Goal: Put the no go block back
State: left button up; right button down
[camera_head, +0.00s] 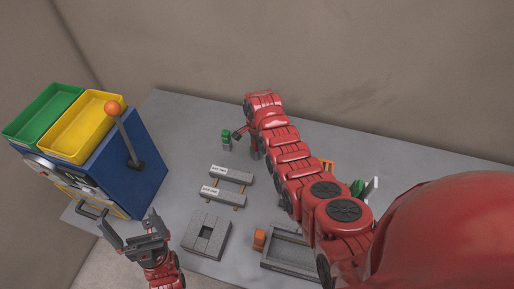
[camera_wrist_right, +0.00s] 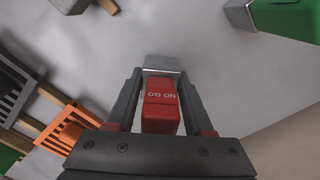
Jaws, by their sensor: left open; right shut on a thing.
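The red no go block (camera_wrist_right: 160,107), with white "NO GO" lettering and a grey metal end, is between the fingers of my right gripper (camera_wrist_right: 160,82) in the right wrist view. The gripper is shut on it, above the grey table. In the head view my right arm hides the block, and the dark fingers of that gripper (camera_head: 239,133) show near the back of the table. A green block with a grey metal part (camera_head: 226,139) stands just left of them; it also shows in the right wrist view (camera_wrist_right: 287,17). My left gripper (camera_head: 128,223) is open and empty at the front left.
A blue machine (camera_head: 145,175) with green (camera_head: 22,128) and yellow bins (camera_head: 66,145) and an orange-knobbed lever (camera_head: 113,107) stands at left. Two labelled grey bars (camera_head: 231,175), a holed grey block (camera_head: 190,235), an orange piece (camera_head: 259,239) and a grey tray (camera_head: 270,263) occupy the table.

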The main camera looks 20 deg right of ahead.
jog(key=shift+f, duration=0.2)
jog(key=shift+c, duration=1.4)
grip_release()
jog(key=shift+r, duration=0.1)
